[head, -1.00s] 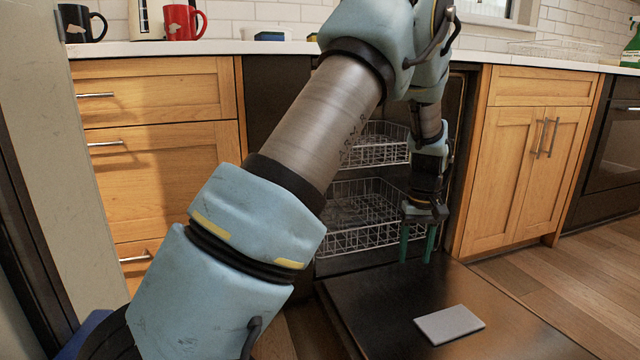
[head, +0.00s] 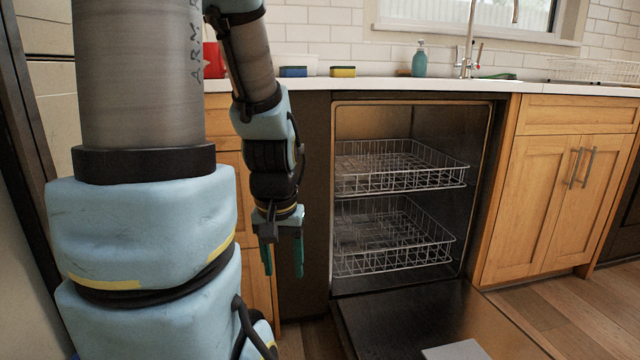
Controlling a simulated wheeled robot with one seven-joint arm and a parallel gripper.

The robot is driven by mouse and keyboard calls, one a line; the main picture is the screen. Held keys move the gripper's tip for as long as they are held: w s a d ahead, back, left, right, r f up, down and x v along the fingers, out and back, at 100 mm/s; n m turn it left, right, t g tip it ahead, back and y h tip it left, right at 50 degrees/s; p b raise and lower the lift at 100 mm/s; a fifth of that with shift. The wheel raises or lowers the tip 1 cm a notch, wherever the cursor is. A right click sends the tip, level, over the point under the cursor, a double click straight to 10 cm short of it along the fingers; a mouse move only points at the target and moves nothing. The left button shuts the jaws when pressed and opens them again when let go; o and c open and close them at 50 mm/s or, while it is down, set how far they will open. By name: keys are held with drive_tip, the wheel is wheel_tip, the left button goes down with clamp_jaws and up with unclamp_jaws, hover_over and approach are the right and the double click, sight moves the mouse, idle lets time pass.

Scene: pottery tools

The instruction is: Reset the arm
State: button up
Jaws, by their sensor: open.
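My gripper (head: 282,258) hangs at the end of my arm, left of the open dishwasher. Its two green fingers point down, are apart, and hold nothing. The arm is raised and folded on the left side of the head view and hides part of the drawers and counter behind it.
The dishwasher door (head: 430,318) is folded down, with a flat grey slab (head: 456,350) on it, cut off by the frame's bottom edge. Two empty wire racks (head: 395,180) sit inside. The counter (head: 350,84) holds sponges (head: 343,71) and a soap bottle (head: 419,62).

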wheel_tip(320, 180, up, 34)
drive_tip(key=p, duration=3.3)
drive_tip(key=shift+r, duration=0.2)
